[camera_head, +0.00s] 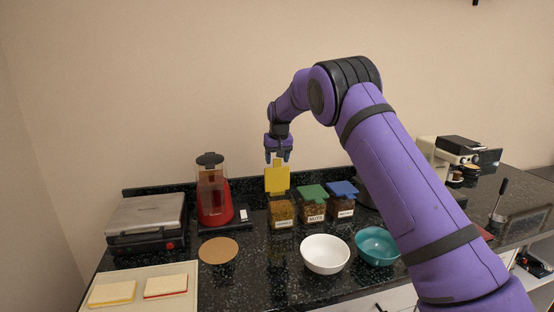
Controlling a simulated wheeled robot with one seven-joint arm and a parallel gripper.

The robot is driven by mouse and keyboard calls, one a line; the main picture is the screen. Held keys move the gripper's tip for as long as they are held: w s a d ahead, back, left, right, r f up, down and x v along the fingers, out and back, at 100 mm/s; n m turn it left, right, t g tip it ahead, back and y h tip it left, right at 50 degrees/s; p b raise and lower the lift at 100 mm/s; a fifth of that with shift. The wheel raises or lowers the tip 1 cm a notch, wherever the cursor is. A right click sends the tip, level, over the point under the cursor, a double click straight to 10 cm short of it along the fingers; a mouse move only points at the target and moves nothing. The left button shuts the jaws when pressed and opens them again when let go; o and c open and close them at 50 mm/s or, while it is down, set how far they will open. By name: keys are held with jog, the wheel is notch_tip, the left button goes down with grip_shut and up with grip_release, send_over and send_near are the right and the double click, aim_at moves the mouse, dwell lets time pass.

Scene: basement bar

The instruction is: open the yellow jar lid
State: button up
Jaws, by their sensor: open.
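The yellow lid (277,181) stands tilted up above its clear jar (282,213), which holds brown contents and bears a white label. The lid's flat face shows toward me, so the lid looks raised off the jar's mouth. My gripper (278,157) points down just above the lid's top edge, with its jaws open. Whether a fingertip touches the lid is too small to tell.
A green-lidded jar (313,205) and a blue-lidded jar (342,200) stand close on the right. A white bowl (325,254) and a teal bowl (376,246) sit in front. A red blender (213,195) and a round brown mat (218,251) are left.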

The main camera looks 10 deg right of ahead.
jog(key=v, duration=1)
jog(key=shift+r, duration=0.25)
jog(key=shift+s, duration=0.1)
jog(key=s+d+r, duration=0.2)
jog(key=s+r, duration=0.3)
jog(key=s, duration=0.4)
jog(key=s+d+r+t, duration=0.15)
jog(key=s+r, duration=0.35)
jog(key=s, duration=0.5)
jog(key=s+d+r, duration=0.2)
jog(key=s+r, duration=0.3)
jog(key=s, duration=0.4)
jog(key=s+f, duration=0.3)
jog(key=s, duration=0.7)
jog(key=s+f, duration=0.3)
jog(key=s, duration=0.7)
jog(key=s+d+f, duration=0.1)
jog(key=s+f, duration=0.1)
jog(key=s, duration=0.8)
jog(key=shift+f+t, duration=0.4)
jog(key=shift+t, duration=0.05)
